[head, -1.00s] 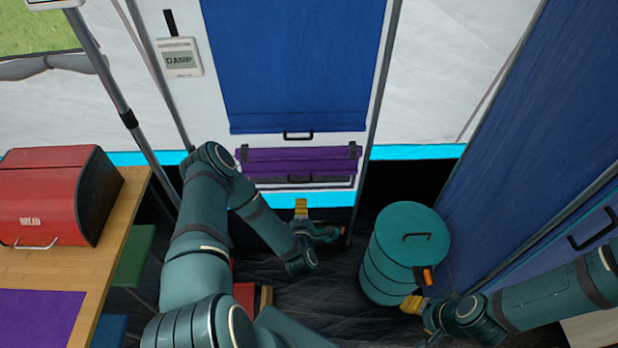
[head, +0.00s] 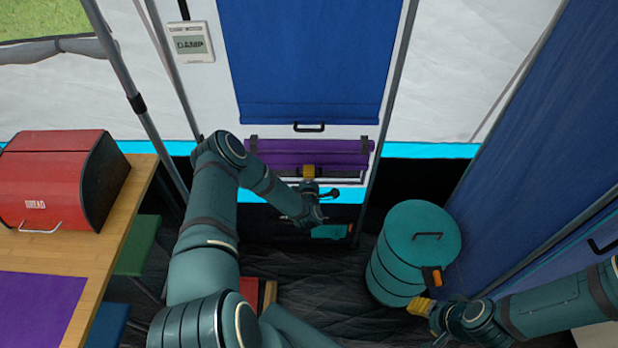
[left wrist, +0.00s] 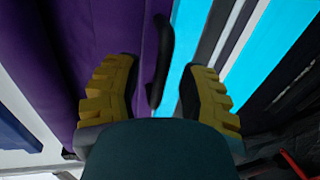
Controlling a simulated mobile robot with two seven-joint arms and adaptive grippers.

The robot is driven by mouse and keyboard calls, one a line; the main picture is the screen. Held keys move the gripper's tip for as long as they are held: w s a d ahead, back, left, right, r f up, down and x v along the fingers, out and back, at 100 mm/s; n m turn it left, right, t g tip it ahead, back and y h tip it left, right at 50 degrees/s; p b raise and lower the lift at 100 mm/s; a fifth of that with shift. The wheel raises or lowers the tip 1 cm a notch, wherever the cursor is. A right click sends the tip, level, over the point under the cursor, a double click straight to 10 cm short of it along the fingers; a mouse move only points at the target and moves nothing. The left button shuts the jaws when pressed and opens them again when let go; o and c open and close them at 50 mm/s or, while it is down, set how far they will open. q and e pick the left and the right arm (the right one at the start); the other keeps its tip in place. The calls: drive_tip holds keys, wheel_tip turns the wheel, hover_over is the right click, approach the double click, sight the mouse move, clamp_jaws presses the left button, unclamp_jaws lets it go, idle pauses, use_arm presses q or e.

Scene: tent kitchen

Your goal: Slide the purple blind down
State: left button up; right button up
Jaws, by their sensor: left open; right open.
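The purple blind (head: 312,146) is a rolled-up band below a blue blind in the head view, with dark clips at its ends. In the left wrist view the purple cloth (left wrist: 115,35) fills the left side, and a black handle (left wrist: 163,62) runs along its edge. My left gripper (head: 328,196) is open at the blind's lower edge and partly covers it. Its yellow-padded fingers (left wrist: 158,92) stand on either side of the handle's lower part in the wrist view; I cannot tell whether they touch it. My right gripper (head: 428,290) is open and empty beside the teal barrel.
The blue blind (head: 310,60) hangs above, with its own black handle (head: 309,127). A teal lidded barrel (head: 400,275) stands on the floor at right. A wooden table (head: 125,195) with a red bread box (head: 60,180) is at left. A grey pole (head: 390,110) stands right of the blinds.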

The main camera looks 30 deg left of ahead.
use_arm(q)
drive_tip(key=shift+o, duration=0.2)
drive_tip(key=shift+w+a, duration=0.1)
drive_tip(key=shift+w, duration=0.05)
clamp_jaws()
drive_tip(key=shift+f, duration=0.1)
